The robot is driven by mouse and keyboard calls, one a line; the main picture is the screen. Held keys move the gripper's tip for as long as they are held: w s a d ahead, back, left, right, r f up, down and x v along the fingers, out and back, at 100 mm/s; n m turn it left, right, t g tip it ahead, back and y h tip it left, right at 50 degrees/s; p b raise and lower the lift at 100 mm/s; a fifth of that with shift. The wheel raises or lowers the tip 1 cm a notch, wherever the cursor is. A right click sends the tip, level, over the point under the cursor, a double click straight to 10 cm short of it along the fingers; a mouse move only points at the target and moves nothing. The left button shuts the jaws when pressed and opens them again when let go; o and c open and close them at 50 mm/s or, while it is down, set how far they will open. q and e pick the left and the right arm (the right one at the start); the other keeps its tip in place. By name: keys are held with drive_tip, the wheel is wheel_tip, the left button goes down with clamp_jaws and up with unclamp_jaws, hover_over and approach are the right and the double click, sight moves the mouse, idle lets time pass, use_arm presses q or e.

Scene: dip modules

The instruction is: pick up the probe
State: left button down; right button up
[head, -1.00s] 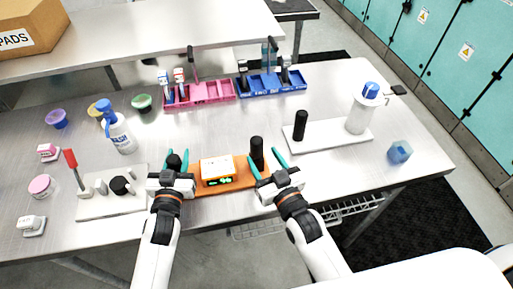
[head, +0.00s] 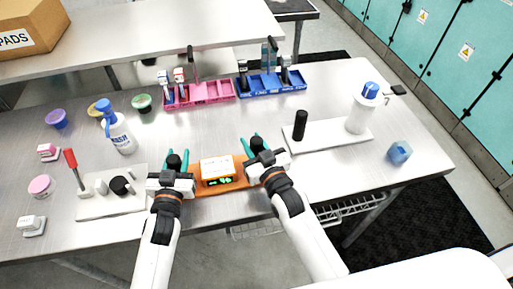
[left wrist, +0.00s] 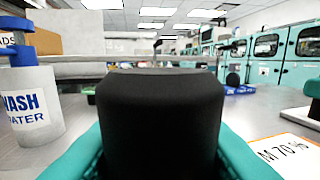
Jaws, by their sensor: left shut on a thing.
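An orange board (head: 234,186) lies at the table's front edge, with a white box (head: 217,168) with a green lit display on it. A black upright handle (head: 173,161) stands at its left end and another black handle (head: 257,144) at its right end. My left gripper (head: 176,160) is shut on the left handle. That handle (left wrist: 160,120) fills the middle of the left wrist view between teal fingers. My right gripper (head: 256,144) has its fingers around the right handle; whether they grip it I cannot tell. I cannot tell which part is the probe.
A white board (head: 110,203) with a red-handled tool (head: 71,160) is at left. A wash bottle (head: 119,132) stands behind it. A pink rack (head: 209,92) and a blue rack (head: 272,85) are at the back. Another white board (head: 335,136) lies at right. The middle table is clear.

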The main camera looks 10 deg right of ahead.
drive_tip(key=c, duration=0.3)
drive_tip(key=shift+r, duration=0.1)
drive_tip(key=shift+c, duration=0.2)
wheel_tip(320, 180, up, 10)
use_arm(q)
drive_tip(key=c, duration=1)
unclamp_jaws()
drive_tip(key=shift+o, duration=0.2)
drive_tip(key=shift+r, duration=0.1)
wheel_tip(320, 180, up, 7)
drive_tip(key=p, duration=0.7)
drive_tip(key=shift+r, duration=0.2)
use_arm(e)
wheel_tip(320, 180, up, 7)
